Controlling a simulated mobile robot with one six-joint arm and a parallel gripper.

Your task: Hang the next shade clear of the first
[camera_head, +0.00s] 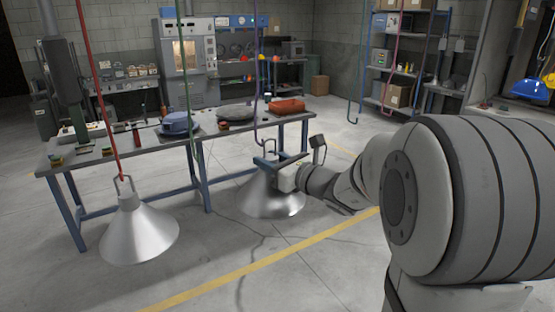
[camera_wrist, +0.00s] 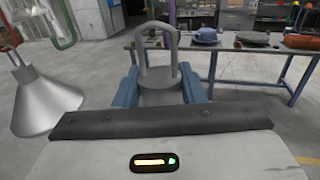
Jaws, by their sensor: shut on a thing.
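One metal cone shade (camera_head: 140,232) hangs from the red cord (camera_head: 97,90) at the left; it also shows at the left of the wrist view (camera_wrist: 45,100). My gripper (camera_head: 274,161) is shut on the top of a second metal shade (camera_head: 268,193), which is upright. Its wire loop (camera_wrist: 157,45) stands up between my blue fingers (camera_wrist: 160,88). The purple cord (camera_head: 257,85) ends in a hook right by this loop; I cannot tell whether they are engaged. The green cord (camera_head: 187,80) hangs empty between the two shades. Clear floor separates the shades.
A blue-legged workbench (camera_head: 105,158) stands behind the shades, with a blue item (camera_head: 180,123) and a red-orange item (camera_head: 287,106) on it. More empty cords hang at the right, including a teal one (camera_head: 358,80) and a pink one (camera_head: 391,65). The front floor is open.

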